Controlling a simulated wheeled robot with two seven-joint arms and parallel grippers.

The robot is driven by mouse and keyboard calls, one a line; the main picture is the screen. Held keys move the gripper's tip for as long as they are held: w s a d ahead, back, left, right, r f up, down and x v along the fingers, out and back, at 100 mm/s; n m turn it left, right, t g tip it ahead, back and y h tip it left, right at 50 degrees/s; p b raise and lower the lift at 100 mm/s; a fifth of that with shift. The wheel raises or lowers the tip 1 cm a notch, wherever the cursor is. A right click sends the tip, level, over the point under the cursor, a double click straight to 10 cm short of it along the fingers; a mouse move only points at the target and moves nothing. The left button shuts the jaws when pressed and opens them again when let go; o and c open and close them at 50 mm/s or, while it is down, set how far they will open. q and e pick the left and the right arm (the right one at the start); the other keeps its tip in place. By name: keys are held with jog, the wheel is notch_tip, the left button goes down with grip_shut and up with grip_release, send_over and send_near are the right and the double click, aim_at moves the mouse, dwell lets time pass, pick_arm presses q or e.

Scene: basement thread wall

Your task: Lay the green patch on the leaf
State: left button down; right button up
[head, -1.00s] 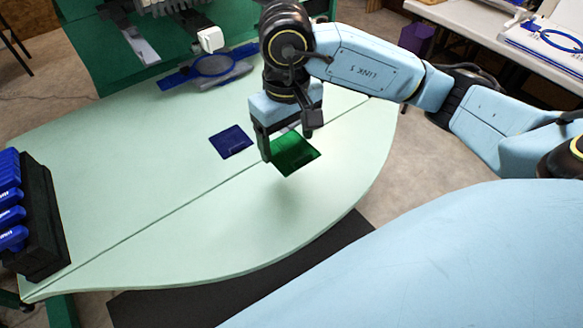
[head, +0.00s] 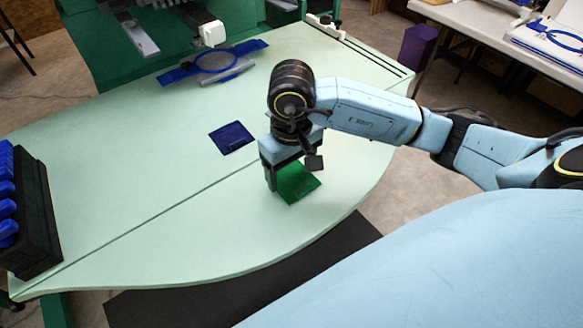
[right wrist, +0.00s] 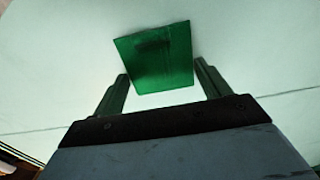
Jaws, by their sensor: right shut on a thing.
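The green patch (head: 299,184) is a flat dark green square at my right gripper, over the near part of the pale green table top. My right gripper (head: 290,176) points down and is shut on the patch. In the right wrist view the patch (right wrist: 158,58) shows between the two fingers. I cannot tell whether it touches the surface. The leaf (head: 215,235) seems to be the rounded near section of the table, in front of a thin seam. My left gripper is not in view.
A dark blue patch (head: 232,138) lies flat beyond the seam. A blue hoop (head: 217,60) lies farther back, near the machine head (head: 212,33). A black rack (head: 38,225) of blue spools stands at the left. The near leaf is otherwise clear.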

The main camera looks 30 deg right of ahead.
aim_at(291, 178)
jog(key=shift+f, duration=0.1)
jog(key=o, duration=1)
jog(key=shift+c, duration=0.2)
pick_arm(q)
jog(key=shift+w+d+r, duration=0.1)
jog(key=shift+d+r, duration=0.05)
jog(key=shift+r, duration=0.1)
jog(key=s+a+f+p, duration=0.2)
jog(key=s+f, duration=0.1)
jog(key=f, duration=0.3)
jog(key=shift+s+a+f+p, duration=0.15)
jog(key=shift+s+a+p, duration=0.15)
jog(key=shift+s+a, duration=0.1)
pick_arm(e)
notch_tip(291, 178, up, 12)
